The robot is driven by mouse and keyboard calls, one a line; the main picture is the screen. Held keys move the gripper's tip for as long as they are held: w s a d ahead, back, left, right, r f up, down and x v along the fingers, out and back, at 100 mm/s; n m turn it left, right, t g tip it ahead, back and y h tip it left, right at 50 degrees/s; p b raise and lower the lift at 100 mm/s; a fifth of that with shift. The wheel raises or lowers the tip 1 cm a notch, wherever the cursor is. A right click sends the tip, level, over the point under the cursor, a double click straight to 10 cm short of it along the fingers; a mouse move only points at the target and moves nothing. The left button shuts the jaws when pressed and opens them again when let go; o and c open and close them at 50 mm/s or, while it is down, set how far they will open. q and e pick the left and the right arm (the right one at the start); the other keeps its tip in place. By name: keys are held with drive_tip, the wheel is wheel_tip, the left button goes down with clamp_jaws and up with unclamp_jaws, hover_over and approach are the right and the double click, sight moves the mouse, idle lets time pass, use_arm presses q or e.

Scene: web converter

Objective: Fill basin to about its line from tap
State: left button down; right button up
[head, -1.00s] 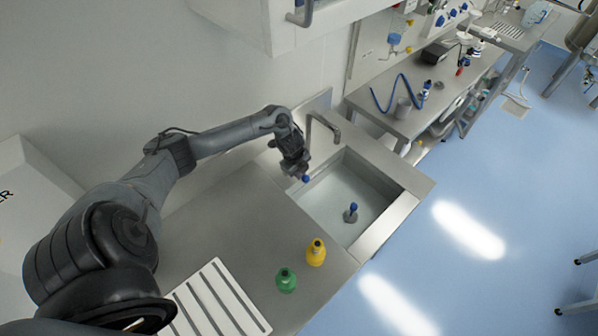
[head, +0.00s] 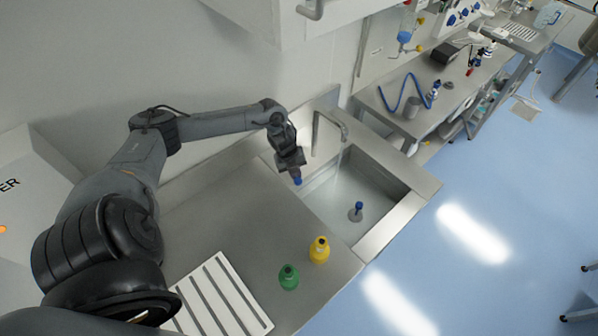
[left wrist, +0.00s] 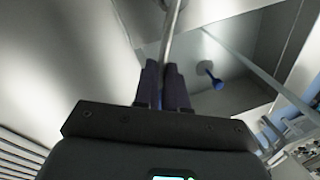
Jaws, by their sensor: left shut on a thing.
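The steel basin (head: 408,212) is sunk in the counter, with a grey tap (head: 316,130) at its back edge. A faint pale streak (head: 338,163) hangs below the spout and looks like running water. A stopper with a blue knob (head: 356,208) stands in the basin; it also shows in the left wrist view (left wrist: 214,82). The basin's line and water level cannot be made out. My left gripper (head: 296,174) is beside the tap, shut on a small blue part (head: 298,182), seemingly the tap's knob. The fingers (left wrist: 163,88) mostly hide it. My right gripper is out of view.
A yellow bottle (head: 319,250) and a green bottle (head: 289,277) stand on the counter left of the basin. A white slatted rack (head: 222,298) lies nearer. A wall cabinet (head: 243,22) hangs above. A bench with a blue hose (head: 393,100) stands beyond.

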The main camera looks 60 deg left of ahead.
use_arm(q)
drive_tip(key=c, duration=1.2)
unclamp_jaws()
drive_tip(key=r, duration=0.3)
drive_tip(key=s+r, duration=0.1)
drive_tip(key=r, duration=0.3)
drive_tip(key=s+r, duration=0.1)
drive_tip(key=r, duration=0.2)
drive_tip(key=shift+a+r, duration=0.2)
drive_tip(key=shift+r, duration=0.1)
